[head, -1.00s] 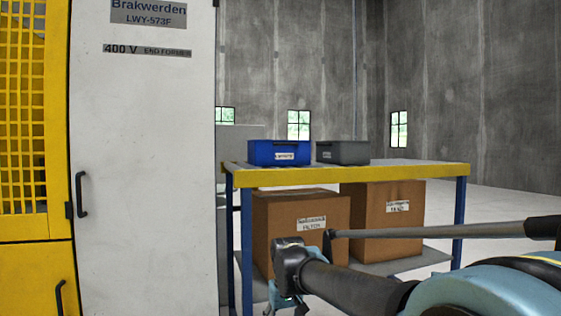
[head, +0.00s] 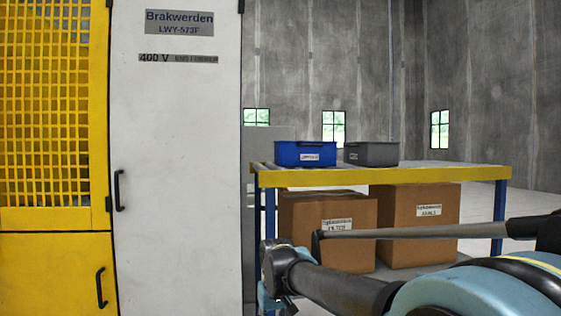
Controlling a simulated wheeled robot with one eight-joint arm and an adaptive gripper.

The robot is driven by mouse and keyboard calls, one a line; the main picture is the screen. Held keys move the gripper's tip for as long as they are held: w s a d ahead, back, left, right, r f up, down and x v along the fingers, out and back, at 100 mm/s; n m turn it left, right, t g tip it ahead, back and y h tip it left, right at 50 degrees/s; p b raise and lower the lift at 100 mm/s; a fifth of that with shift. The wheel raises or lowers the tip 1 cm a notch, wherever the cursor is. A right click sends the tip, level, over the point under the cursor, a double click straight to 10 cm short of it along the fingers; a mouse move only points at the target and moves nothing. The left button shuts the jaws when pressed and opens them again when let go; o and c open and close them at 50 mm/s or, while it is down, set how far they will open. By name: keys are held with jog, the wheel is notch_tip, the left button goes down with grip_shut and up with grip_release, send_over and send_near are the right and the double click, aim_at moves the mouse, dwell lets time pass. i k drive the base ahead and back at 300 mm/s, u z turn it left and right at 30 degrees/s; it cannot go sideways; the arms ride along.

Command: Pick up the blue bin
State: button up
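The blue bin (head: 305,153) stands upright on the top of a table with a yellow front edge (head: 385,177), near its left end. It has a white label on its front. My gripper (head: 277,303) is at the bottom of the head view, lower than the tabletop and apart from the bin. It is partly hidden behind my arm and cut by the frame edge, so its fingers cannot be made out.
A grey bin (head: 371,153) stands just right of the blue bin. Cardboard boxes (head: 330,228) sit on the table's lower shelf. A tall white cabinet (head: 178,190) with a yellow mesh door (head: 45,110) stands on the left. The tabletop's right part is clear.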

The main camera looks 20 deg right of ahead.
aim_at(286, 153)
jog(key=u, duration=0.7)
jog(key=k, duration=1.5)
jog(key=z, duration=0.9)
jog(key=i, duration=1)
